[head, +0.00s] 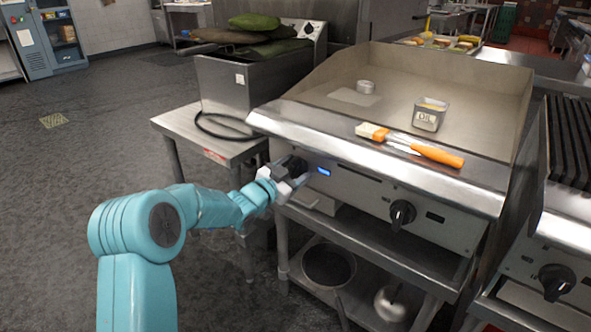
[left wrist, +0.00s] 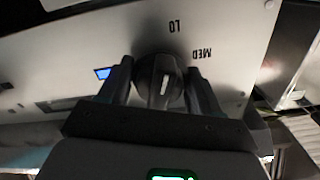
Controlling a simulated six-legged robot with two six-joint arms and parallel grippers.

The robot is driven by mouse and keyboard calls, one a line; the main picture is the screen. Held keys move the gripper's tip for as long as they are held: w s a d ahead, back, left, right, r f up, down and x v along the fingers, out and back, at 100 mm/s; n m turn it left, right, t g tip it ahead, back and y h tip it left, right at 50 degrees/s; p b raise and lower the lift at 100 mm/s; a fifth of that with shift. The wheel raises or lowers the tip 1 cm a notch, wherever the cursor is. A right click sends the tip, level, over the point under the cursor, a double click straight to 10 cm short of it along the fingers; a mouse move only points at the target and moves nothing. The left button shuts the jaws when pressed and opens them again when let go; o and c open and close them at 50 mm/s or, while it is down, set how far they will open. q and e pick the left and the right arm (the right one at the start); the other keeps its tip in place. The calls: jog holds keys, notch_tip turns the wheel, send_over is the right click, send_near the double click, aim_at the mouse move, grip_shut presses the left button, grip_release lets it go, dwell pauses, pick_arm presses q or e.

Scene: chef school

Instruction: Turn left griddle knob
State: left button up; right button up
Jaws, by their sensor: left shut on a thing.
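The griddle (head: 335,90) stands to the right of centre in the head view. Its left knob (head: 297,164) is on the front panel, mostly hidden by my left gripper (head: 286,178). In the left wrist view the black round left knob (left wrist: 160,78) sits between the two fingers of my left gripper (left wrist: 160,90), which is shut on it. A white mark shows on the knob, and LO and MED are printed on the panel beside it. A lit blue display (head: 323,171) is just right of the knob. My right gripper is not in view.
The right griddle knob (head: 402,213) is further along the panel. An orange-handled brush (head: 410,145) and an oil container (head: 429,114) rest on the griddle. A fryer (head: 230,85) on a steel table (head: 185,123) stands left. Another cooker's knob (head: 556,281) is lower right.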

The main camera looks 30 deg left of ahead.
pick_arm(q)
jog(key=shift+f, duration=0.1)
jog(key=o, duration=0.8)
jog(key=shift+c, duration=0.2)
jog(key=shift+s, duration=0.15)
jog(key=s+a+p, duration=0.1)
jog(key=s+p, duration=0.1)
jog(key=s, duration=1.4)
jog(key=shift+a, duration=0.15)
